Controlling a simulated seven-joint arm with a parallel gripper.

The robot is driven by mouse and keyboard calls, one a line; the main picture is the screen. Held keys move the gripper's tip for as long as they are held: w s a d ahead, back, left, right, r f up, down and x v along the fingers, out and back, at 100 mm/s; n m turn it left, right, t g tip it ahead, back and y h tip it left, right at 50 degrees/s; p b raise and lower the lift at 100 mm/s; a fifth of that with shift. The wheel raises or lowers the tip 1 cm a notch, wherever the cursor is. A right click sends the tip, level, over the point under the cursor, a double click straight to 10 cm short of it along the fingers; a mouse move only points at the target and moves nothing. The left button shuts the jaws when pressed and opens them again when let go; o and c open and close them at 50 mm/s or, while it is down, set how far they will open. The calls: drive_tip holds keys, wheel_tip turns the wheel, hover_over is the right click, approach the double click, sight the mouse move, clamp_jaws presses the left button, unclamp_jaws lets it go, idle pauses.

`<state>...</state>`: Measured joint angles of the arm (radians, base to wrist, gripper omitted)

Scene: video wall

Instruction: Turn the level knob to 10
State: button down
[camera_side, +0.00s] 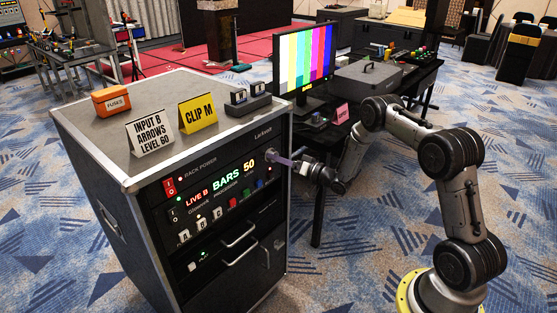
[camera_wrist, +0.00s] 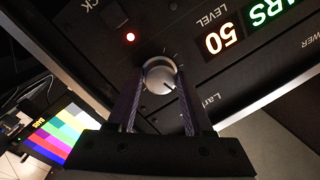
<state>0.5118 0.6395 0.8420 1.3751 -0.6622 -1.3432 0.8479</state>
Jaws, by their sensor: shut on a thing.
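The level knob (camera_wrist: 160,78) is a round silver dial with a dark pointer line, on the black rack panel. In the wrist view it sits between the two fingers of my gripper (camera_wrist: 160,95), which are shut on it. In the side view my gripper (camera_side: 283,160) reaches the panel's upper right corner from the right, and its fingers hide most of the knob. The level display (camera_wrist: 222,39) beside the knob reads 50 in the wrist view, and the side view also shows 50 (camera_side: 249,163) next to the green word BARS (camera_side: 227,178).
The rack (camera_side: 110,195) carries an orange fuses box (camera_side: 112,100), a white card (camera_side: 151,133) reading INPUT B ARROWS LEVEL 60 and a yellow CLIP M card (camera_side: 198,113). Lit buttons (camera_side: 216,213) sit below the displays. A colour-bar monitor (camera_side: 303,55) stands behind.

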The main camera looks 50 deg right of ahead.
drive_tip(key=n+h, duration=0.1)
drive_tip(key=n, duration=0.6)
drive_tip(key=n+h, duration=0.1)
drive_tip(key=n, duration=0.6)
drive_tip(key=n+g+h, duration=0.1)
drive_tip(key=n, duration=0.6)
drive_tip(key=shift+r+n, duration=0.3)
idle(0.6)
drive_tip(key=shift+c, duration=1.5)
unclamp_jaws()
drive_tip(key=shift+s, duration=0.1)
